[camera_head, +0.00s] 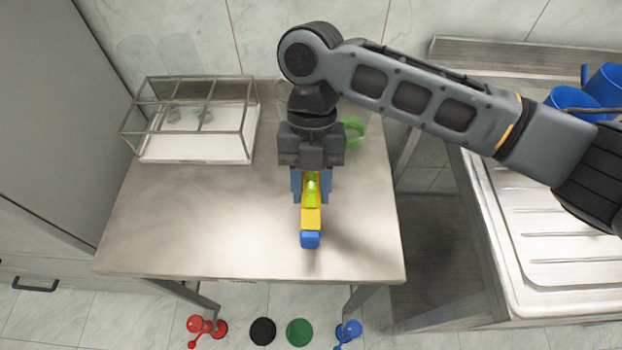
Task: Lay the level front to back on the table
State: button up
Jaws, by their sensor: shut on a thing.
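The level (310,219) is yellow with a yellow-green vial window and a blue end cap. It points front to back in the head view, with its blue end toward the table's front edge. My gripper (311,190) is shut on it, with blue fingers on either side. The far part of the level is hidden under my gripper. The metal table (200,225) lies below it. I cannot tell whether the level touches the table or is held just above it.
A glass-walled case (195,148) with a white base stands at the table's back left. A green ring-like thing (353,132) is behind my gripper, partly hidden. A steel sink unit (540,225) with blue items (575,98) is at right. The table's left and front areas are clear.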

jog(key=shift+f+b, duration=1.8)
jog(key=shift+f, duration=1.1)
jog(key=shift+f, duration=0.15)
jog(key=shift+f+b, duration=0.3)
jog(key=o, duration=1.2)
jog(key=shift+b+v, duration=0.35)
jog(key=shift+v, duration=3.6)
